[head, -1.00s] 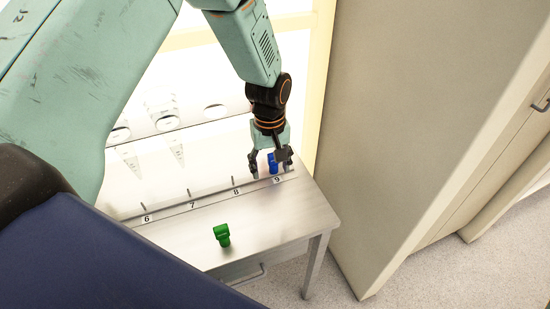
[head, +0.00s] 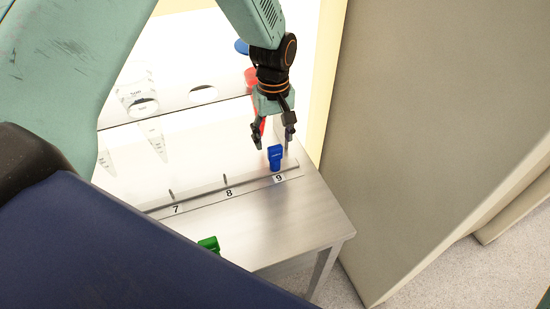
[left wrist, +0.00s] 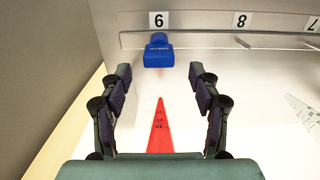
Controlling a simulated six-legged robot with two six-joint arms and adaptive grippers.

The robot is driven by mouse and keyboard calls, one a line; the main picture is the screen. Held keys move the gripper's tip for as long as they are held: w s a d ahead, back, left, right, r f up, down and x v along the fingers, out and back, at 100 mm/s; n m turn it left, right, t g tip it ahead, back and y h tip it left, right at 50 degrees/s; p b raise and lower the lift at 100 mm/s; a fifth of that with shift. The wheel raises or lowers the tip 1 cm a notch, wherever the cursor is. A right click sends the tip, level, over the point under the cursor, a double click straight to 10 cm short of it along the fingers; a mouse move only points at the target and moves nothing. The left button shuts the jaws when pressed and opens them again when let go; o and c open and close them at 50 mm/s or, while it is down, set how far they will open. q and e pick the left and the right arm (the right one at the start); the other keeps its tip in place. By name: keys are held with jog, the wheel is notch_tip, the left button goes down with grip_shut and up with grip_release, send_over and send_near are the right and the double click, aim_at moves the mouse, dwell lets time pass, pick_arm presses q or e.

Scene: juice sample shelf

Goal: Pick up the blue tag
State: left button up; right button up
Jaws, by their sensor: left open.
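The blue tag (head: 275,157) stands on the metal shelf at the position marked 9. In the left wrist view the blue tag (left wrist: 158,51) is ahead of the fingertips, centred between them. My left gripper (head: 272,138) is open and empty, just behind and above the tag in the head view. In the left wrist view both fingers of my left gripper (left wrist: 160,72) are spread apart with nothing between their tips. My right gripper is not in view.
A green tag (head: 209,244) is partly hidden at the front. Number labels 7 and 8 mark the ledge (head: 228,193). A beige cabinet (head: 430,130) stands right of the table.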

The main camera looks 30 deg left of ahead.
aim_at(274, 160)
pick_arm(q)
jog(key=shift+s+d+f, duration=0.1)
jog(key=shift+d+f, duration=0.1)
jog(key=shift+f, duration=0.9)
jog(key=f, duration=0.2)
jog(key=f+b, duration=0.1)
jog(key=f, duration=0.1)
jog(key=shift+s+f+b, duration=0.2)
jog(key=shift+f+b, duration=0.1)
jog(key=shift+f, duration=0.05)
jog(key=shift+w+d+f, duration=0.1)
jog(key=shift+w+f, duration=0.05)
jog(key=shift+f, duration=0.3)
jog(key=shift+c, duration=0.2)
jog(key=shift+r, duration=0.1)
jog(key=c, duration=1.2)
